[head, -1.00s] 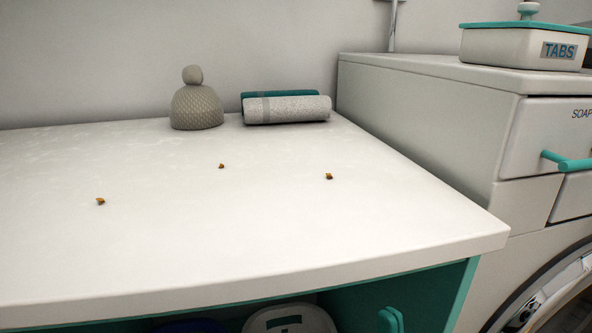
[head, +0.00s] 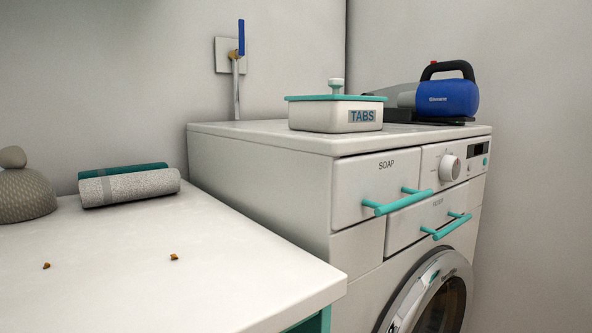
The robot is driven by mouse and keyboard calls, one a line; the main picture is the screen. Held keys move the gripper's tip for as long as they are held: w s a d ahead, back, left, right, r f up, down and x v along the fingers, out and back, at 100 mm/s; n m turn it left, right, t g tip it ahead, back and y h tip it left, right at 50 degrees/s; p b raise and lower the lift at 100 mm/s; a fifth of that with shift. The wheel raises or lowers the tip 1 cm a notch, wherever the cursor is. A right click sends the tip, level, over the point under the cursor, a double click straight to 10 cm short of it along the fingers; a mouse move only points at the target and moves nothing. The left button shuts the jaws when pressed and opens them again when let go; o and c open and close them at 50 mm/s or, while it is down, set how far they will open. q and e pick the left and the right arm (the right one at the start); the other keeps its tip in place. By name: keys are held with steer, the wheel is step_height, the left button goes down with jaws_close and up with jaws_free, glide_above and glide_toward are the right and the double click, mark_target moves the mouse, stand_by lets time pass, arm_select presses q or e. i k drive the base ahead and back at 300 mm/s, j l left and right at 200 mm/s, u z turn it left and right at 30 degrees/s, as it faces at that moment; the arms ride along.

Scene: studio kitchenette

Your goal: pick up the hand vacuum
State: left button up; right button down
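The hand vacuum (head: 446,97) has a blue body, a black handle on top and a grey nozzle end pointing left. It sits in a black base (head: 430,119) on top of the washing machine, at the back right. Its nozzle is partly hidden behind the tabs box. Neither of my grippers shows in the head view.
The white tabs box (head: 337,114) stands left of the vacuum on the washing machine (head: 262,170). Teal drawer handles (head: 397,202) stick out in front. The lower white counter (head: 190,285) at left holds crumbs (head: 174,257), rolled towels (head: 130,187) and a grey knobbed object (head: 26,194).

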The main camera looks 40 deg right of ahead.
mark_target(453, 100)
steer(key=k+j+z, duration=0.1)
steer(key=z, duration=0.95)
steer(key=i+z, duration=0.1)
steer(key=z, duration=0.75)
